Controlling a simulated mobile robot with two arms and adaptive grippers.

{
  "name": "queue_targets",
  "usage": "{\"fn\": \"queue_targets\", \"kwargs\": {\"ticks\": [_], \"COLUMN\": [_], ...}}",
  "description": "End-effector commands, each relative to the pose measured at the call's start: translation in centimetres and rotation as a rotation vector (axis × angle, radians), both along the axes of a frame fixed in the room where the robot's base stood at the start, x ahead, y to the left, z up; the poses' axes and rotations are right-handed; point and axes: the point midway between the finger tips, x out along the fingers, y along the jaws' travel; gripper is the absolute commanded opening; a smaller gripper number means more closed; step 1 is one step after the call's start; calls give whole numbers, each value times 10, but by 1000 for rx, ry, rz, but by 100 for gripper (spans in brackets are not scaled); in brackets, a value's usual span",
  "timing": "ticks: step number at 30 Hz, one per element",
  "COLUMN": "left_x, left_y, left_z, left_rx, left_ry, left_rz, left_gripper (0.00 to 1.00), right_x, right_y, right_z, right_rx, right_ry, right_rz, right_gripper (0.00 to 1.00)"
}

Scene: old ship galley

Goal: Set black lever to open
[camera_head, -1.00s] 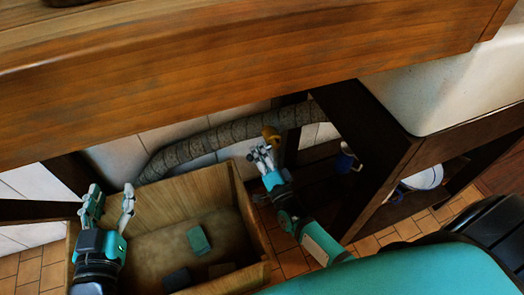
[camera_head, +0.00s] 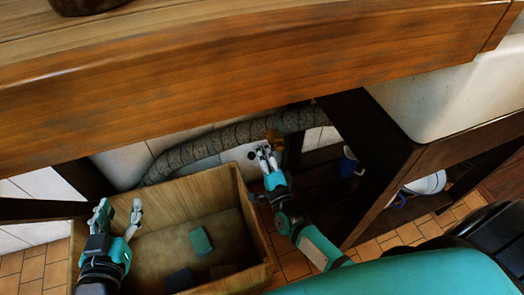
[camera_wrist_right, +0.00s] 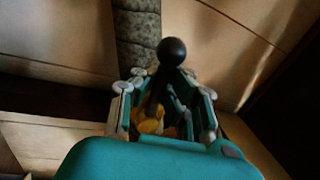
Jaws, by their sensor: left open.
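The black lever shows in the right wrist view as a round black knob (camera_wrist_right: 171,52) on a dark shaft, with a yellow-brass valve body (camera_wrist_right: 150,122) at its foot. My right gripper (camera_head: 266,152) is just below the brass part. In the wrist view its fingers (camera_wrist_right: 165,92) stand apart on either side of the shaft, with the knob beyond the tips. My left gripper (camera_head: 119,207) is open and empty over the crate's left side.
A wooden crate (camera_head: 250,225) with a few small blocks stands on the tiled floor. A wooden counter (camera_head: 250,75) overhangs the space. A ribbed pipe (camera_head: 215,142) runs along the back wall. A dark post (camera_head: 375,150) and a blue mug (camera_head: 347,163) lie to the right.

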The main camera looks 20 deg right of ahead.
Motion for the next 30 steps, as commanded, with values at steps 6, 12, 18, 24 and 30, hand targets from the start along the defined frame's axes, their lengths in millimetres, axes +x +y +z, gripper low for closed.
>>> {"fn": "queue_targets", "kwargs": {"ticks": [6, 12, 18, 24, 30], "left_x": [0, 0, 0, -1, 0], "left_y": [0, 0, 0, 0, 0], "left_z": [0, 0, 0, -1, 0], "left_rx": [0, 0, 0, 0, 0], "left_ry": [-1, -1, 0, 1, 0], "left_rz": [0, 0, -1, -2, -1], "left_gripper": [47, 47, 47, 47, 47], "right_x": [-4, -2, -2, -18, -59], "right_y": [0, 0, 0, 1, 3], "right_z": [-6, -4, -3, -6, -15], "right_rx": [-1, -1, -2, -3, -2], "right_ry": [11, 7, 5, 7, 9], "right_rz": [0, 0, 0, 1, 1], "right_gripper": [16, 36, 36, 36, 36]}}
